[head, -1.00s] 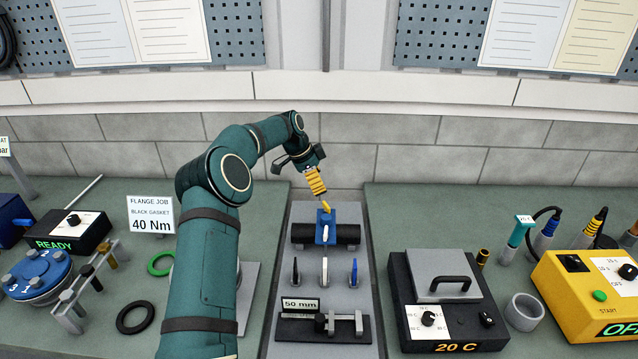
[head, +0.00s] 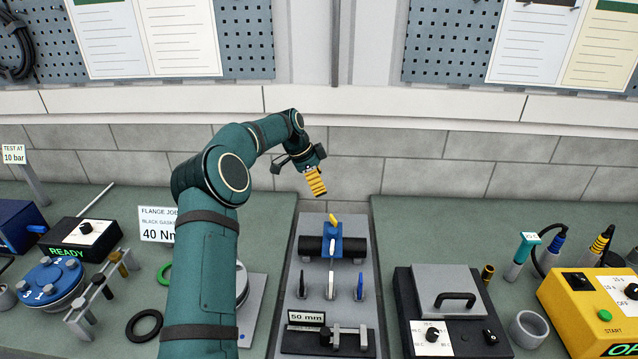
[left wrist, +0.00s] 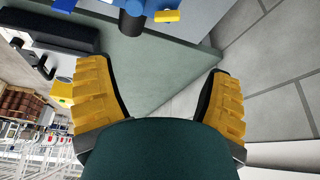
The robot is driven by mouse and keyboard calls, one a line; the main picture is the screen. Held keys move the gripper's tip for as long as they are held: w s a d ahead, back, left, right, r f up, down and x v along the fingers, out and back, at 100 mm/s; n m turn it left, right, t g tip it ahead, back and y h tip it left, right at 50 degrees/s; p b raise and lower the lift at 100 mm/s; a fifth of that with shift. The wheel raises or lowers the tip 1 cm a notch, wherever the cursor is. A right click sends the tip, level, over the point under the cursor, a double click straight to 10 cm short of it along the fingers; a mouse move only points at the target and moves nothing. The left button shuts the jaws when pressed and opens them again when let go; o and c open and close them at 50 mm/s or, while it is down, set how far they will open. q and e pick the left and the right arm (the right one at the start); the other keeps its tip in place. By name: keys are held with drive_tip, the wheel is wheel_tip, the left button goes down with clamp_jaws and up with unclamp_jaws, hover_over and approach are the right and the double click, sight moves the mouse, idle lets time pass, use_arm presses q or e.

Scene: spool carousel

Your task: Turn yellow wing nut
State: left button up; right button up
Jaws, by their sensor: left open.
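The yellow wing nut (head: 334,219) sits on top of a blue clamp block (head: 330,243) that straddles a black cylinder (head: 311,246) on the grey centre strip. In the left wrist view the wing nut (left wrist: 167,16) shows at the top edge, beside the blue part (left wrist: 133,7). My left gripper (head: 316,184) has ribbed yellow finger pads and hangs behind and above the wing nut, apart from it. In the left wrist view its fingers (left wrist: 158,88) are wide apart with nothing between them. My right gripper is in neither view.
In front of the clamp stand several small upright tools (head: 330,285) and a 50 mm gauge (head: 345,338). A grey-lidded heater box (head: 445,290) is to the right, a blue flange (head: 50,283) to the left. The block wall is close behind my gripper.

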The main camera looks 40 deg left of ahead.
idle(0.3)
use_arm(q)
drive_tip(key=v, duration=1.2)
